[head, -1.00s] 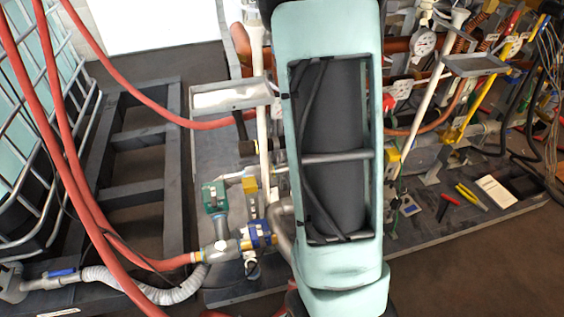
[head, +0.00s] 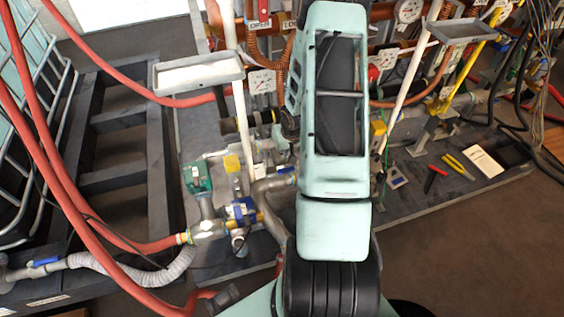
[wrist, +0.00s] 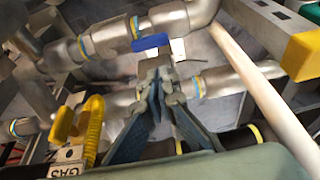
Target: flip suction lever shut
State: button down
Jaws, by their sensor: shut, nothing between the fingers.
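In the wrist view, a blue lever (wrist: 150,42) sits on a grey metal pipe with yellow and blue bands. It lies roughly level in the picture, across the pipe. My gripper (wrist: 158,68) has its fingers converging to closed tips just below the lever in the picture. The fingers hold nothing, and I cannot tell whether the tips touch the lever or pipe. In the head view, my gripper is hidden behind my arm. A second blue lever (head: 45,262) shows on the pipe at lower left. Which lever is the suction one cannot be told.
A yellow handle with a GAS tag (wrist: 68,153) stands left of my fingers. A white pipe (wrist: 255,85) crosses at right, near a yellow block (wrist: 303,58). In the head view, red hoses and a green pump part (head: 197,178) are at left; pliers (head: 458,167) lie at right.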

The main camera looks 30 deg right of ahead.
aim_at(283, 171)
jog(key=b+x, duration=0.3)
jog(key=x, duration=0.7)
jog(key=shift+b, duration=0.4)
jog(key=shift+s+a+r+n+p, duration=0.2)
jog(key=shift+s+n+p, duration=0.15)
jog(key=shift+n+p, duration=0.3)
jog(key=s+n+p, duration=0.1)
jog(key=p, duration=0.1)
jog(key=s+n+y+p, duration=0.1)
jog(key=n, duration=0.1)
jog(key=shift+s+a+r+p, duration=0.1)
jog(key=shift+s+a+p, duration=0.1)
jog(key=shift+p, duration=0.15)
jog(key=s+d+n+g+y, duration=0.2)
jog(key=s+n, duration=0.6)
jog(key=n, duration=0.5)
jog(key=shift+d+f+y, duration=0.25)
jog(key=shift+d+y, duration=0.55)
jog(key=shift+d, duration=0.6)
jog(key=shift+s+d, duration=0.2)
